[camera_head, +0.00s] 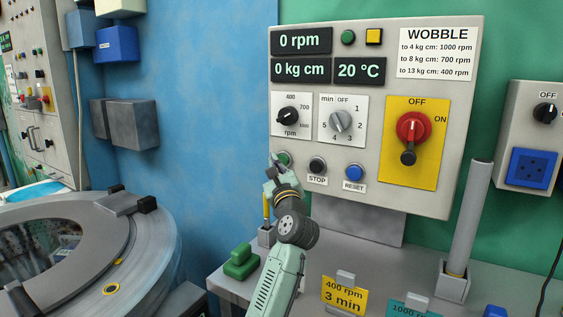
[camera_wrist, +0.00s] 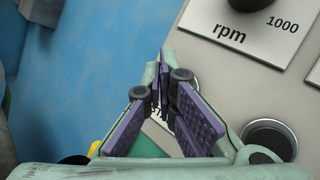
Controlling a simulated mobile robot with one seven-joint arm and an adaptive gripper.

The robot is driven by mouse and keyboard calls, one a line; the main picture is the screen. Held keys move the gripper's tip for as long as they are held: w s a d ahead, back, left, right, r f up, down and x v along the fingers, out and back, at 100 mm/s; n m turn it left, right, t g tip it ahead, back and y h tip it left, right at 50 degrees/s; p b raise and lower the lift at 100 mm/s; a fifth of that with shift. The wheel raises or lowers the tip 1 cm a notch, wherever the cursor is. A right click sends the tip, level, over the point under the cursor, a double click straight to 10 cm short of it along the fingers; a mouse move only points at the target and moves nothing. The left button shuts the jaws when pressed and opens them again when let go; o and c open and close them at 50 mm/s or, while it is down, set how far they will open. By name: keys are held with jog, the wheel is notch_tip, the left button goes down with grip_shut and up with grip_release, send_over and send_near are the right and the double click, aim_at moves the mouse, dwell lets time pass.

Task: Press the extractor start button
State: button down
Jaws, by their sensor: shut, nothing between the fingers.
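The green start button (camera_head: 284,158) sits at the lower left of the grey control panel (camera_head: 455,60), left of the black STOP button (camera_head: 317,165). My gripper (camera_head: 275,161) is shut and empty, its tip at the green button and partly covering it. I cannot tell whether it touches. In the wrist view, the closed fingers (camera_wrist: 166,62) point at the panel below the rpm dial plate. They hide most of the start button and its label. The STOP button (camera_wrist: 268,140) shows at the right. The displays read 0 rpm (camera_head: 302,41), 0 kg cm and 20 °C.
A blue RESET button (camera_head: 354,173), two dials and a red rotary switch (camera_head: 411,129) share the panel. Below it are a grey bench, a green block (camera_head: 241,261), a yellow card (camera_head: 344,295) and an upright grey post (camera_head: 470,215). A round drum (camera_head: 150,250) stands left.

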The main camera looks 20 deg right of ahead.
jog(key=shift+s+a+p, duration=0.35)
jog(key=shift+s+a, duration=0.45)
jog(key=shift+a, duration=0.2)
jog(key=shift+s+a+p, duration=0.3)
jog(key=shift+s+a, duration=0.45)
jog(key=shift+a, duration=0.2)
jog(key=shift+a, duration=0.1)
